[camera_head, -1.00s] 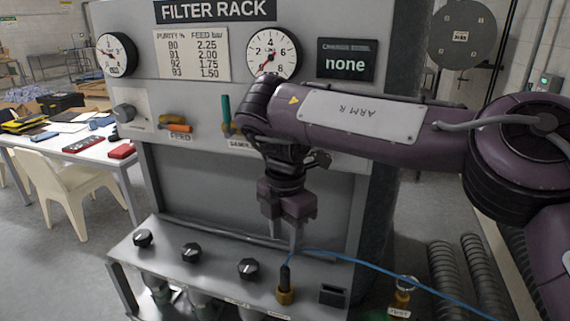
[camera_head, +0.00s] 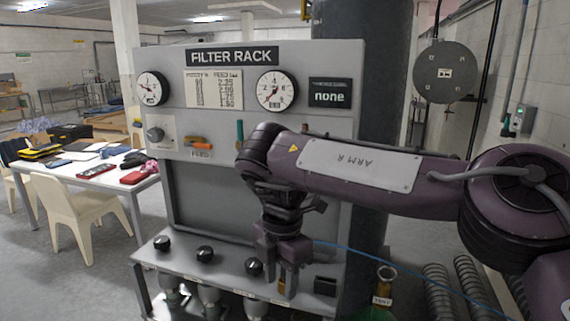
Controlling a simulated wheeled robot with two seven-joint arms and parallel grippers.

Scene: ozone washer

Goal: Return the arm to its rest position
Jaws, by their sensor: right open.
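My right arm, labelled ARM R (camera_head: 360,163), reaches in from the right across the front of the filter rack. My right gripper (camera_head: 288,284) points down over the rack's lower shelf and is open. The fitting on the shelf where the blue hose (camera_head: 400,264) ends is largely hidden behind the fingers, so I cannot tell whether they touch it. My left gripper is not in view.
The filter rack (camera_head: 180,58) carries gauges, a feed valve with an orange handle (camera_head: 201,146) and black knobs (camera_head: 205,254). A ringed, tagged fitting (camera_head: 386,273) stands right of the shelf. A white table (camera_head: 95,172) and chair (camera_head: 75,215) stand left.

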